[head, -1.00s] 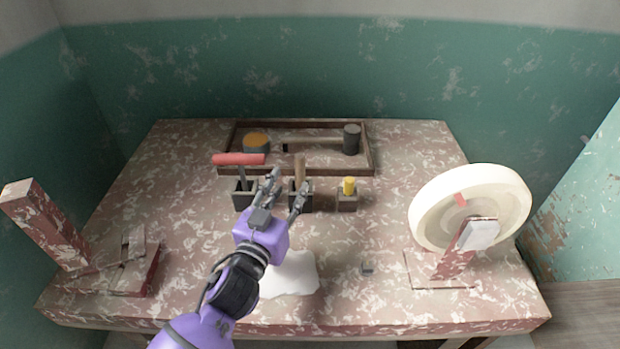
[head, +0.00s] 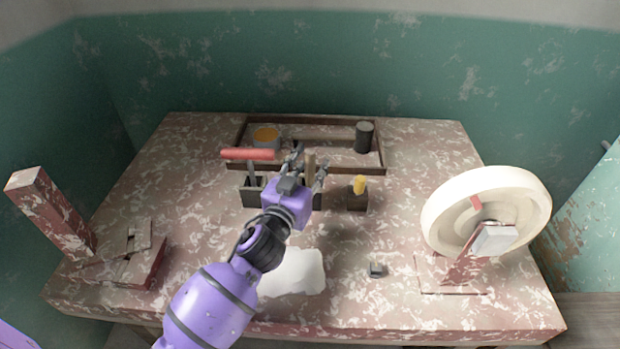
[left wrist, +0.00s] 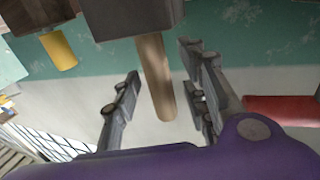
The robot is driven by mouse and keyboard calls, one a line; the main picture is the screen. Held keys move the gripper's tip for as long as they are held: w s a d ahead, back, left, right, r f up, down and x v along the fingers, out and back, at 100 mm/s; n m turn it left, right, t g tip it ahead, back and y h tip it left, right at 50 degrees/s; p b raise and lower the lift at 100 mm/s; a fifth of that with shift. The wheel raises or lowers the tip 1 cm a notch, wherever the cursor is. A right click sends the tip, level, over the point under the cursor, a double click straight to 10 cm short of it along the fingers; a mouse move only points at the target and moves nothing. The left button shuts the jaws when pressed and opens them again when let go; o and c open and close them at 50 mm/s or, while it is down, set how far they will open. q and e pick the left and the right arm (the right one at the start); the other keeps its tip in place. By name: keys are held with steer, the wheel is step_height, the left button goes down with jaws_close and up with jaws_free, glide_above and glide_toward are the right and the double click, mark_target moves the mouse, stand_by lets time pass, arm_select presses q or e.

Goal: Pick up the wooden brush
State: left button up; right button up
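A plain wooden handle, taken as the wooden brush (head: 310,160), stands upright in the middle dark holder; its lower end is hidden in the holder. In the left wrist view, which is upside down, the brush handle (left wrist: 155,75) hangs between my finger pairs. My left gripper (head: 307,170) is open, with one finger on each side of the handle. In the left wrist view the gripper (left wrist: 163,95) shows gaps on both sides, so the fingers do not appear to touch it. My right gripper is not in view.
A red-handled tool (head: 248,154) stands in the left holder, close to my fingers. A yellow-handled tool (head: 359,185) stands in the right holder. Behind is a wooden tray (head: 376,171) with a dark cylinder (head: 364,137) and a tin (head: 266,139). A large pale wheel (head: 445,215) stands at right.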

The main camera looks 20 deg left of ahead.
arm_select(q)
steer(key=shift+c, duration=0.2)
jaws_close()
